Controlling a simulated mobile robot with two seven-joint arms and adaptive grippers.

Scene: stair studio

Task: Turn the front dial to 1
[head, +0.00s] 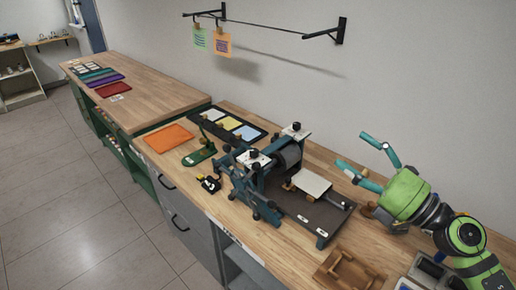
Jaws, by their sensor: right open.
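A dark blue etching press (240,190) stands on the wooden bench. Its front dial (253,156) is a black knob on a white plate at the top of the nearer post. The numbers on the plate are too small to read. A similar rear dial (296,130) sits on the farther post, next to the wall. My right gripper (352,150) is open and empty, right of the press, with its teal fingers apart and pointing left. It is clear of both dials. My left gripper is not in view.
The press bed (315,212) carries a pale plate (311,182). A wooden rack (347,270) stands near the front edge. A green tool (199,153), an orange sheet (168,138) and a color tray (228,126) lie left. A wall rail (270,27) hangs above.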

